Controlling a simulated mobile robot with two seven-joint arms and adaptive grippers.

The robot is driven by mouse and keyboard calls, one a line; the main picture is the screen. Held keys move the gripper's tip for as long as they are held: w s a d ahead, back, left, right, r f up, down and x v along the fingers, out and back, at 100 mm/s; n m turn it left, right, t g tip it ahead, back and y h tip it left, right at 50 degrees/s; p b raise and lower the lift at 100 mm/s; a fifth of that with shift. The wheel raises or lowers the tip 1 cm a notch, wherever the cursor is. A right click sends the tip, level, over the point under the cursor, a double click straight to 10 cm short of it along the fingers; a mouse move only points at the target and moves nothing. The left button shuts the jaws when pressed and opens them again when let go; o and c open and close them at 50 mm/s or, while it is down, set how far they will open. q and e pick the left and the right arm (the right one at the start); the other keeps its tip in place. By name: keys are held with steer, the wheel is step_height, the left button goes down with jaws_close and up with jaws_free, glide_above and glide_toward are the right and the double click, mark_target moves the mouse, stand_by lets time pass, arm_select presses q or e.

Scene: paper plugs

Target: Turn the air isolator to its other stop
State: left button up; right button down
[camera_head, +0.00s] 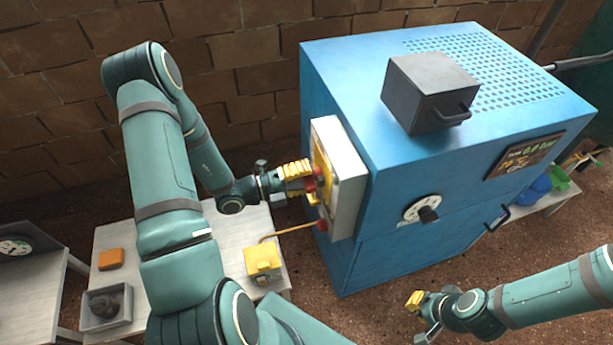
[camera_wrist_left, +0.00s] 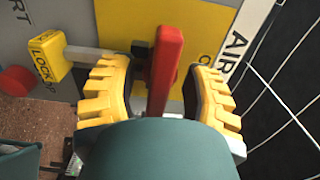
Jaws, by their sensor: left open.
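The air isolator is a red lever (camera_wrist_left: 164,68) on a yellow plate (camera_wrist_left: 205,15) with an AIR label (camera_wrist_left: 240,40) in the left wrist view. The plate is on the grey panel (camera_head: 348,165) on the left side of the blue cabinet. My left gripper (camera_head: 306,183) is at this panel, open, with its yellow-padded fingers on either side of the lever. Gaps show between the lever and both pads. The wrist housing hides the lever's lower end. My right gripper (camera_head: 424,318) is low at the right of the head view, apart from the cabinet, and looks open.
A yellow LOCK block (camera_wrist_left: 48,55) on a metal rod is close to the left finger, with a red knob (camera_wrist_left: 15,82) beyond it. The blue cabinet (camera_head: 400,190) fills the middle. A side table (camera_head: 185,270) holds a yellow box (camera_head: 263,258), an orange block (camera_head: 111,259) and a tray (camera_head: 93,325).

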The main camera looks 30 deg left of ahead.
arm_select(q)
jaws_close()
steer(key=shift+m, duration=0.3)
steer(key=m, duration=0.4)
steer(key=shift+p, duration=0.3)
steer(key=m, duration=0.4)
steer(key=shift+m, duration=0.3)
steer(key=m, duration=0.4)
steer(key=shift+b, duration=0.4)
steer(key=m+b, duration=0.1)
steer(key=m, duration=0.3)
steer(key=shift+m, duration=0.5)
